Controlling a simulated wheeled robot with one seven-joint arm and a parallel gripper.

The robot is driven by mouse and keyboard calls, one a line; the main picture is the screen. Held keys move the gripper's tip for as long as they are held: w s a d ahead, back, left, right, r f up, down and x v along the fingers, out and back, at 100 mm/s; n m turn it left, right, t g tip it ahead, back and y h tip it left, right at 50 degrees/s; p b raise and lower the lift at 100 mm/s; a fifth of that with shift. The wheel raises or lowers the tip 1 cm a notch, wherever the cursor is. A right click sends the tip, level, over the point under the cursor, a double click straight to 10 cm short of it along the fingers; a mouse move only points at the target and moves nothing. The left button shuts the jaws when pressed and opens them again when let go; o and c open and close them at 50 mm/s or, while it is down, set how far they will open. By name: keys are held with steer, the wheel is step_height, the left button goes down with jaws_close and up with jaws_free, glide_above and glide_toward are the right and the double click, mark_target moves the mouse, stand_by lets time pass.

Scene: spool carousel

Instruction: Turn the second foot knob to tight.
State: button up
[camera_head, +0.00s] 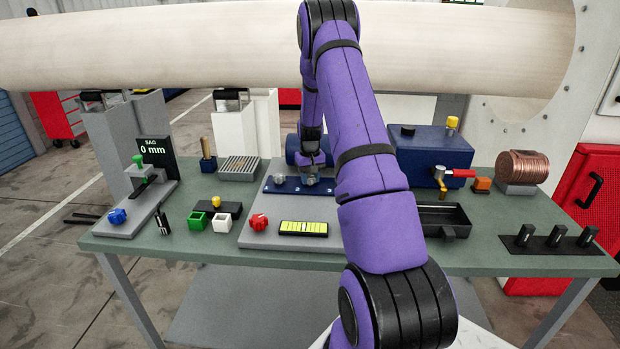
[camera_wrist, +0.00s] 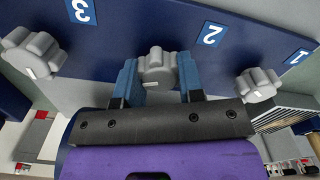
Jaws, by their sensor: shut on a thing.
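The blue foot plate (camera_wrist: 262,37) carries grey lobed knobs beside labels 1, 2 and 3. The second knob (camera_wrist: 158,60), by label 2, sits between the two blue fingers of my gripper (camera_wrist: 158,74), which is shut on it. Part of this knob is hidden behind the fingers. The first knob (camera_wrist: 258,84) is at the right and the third knob (camera_wrist: 33,52) at the left in the wrist view, both clear of the fingers. In the head view my gripper (camera_head: 312,174) reaches down onto the blue plate (camera_head: 284,188), and my arm hides its right part.
A red knob (camera_head: 259,222) and a yellow-green level (camera_head: 303,229) are in front of the plate. A slotted grey block (camera_head: 239,168) stands left of it. A blue box (camera_head: 432,150) and a black tray (camera_head: 444,219) are at right. A large pale roll (camera_head: 150,45) spans above the bench.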

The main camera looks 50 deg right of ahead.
mark_target(310, 176)
steer(key=m, duration=0.4)
steer(key=shift+m, duration=2.5)
steer(key=o, duration=0.9)
steer(key=shift+r, duration=0.1)
step_height(310, 176, up, 11)
steer(key=shift+f, duration=0.2)
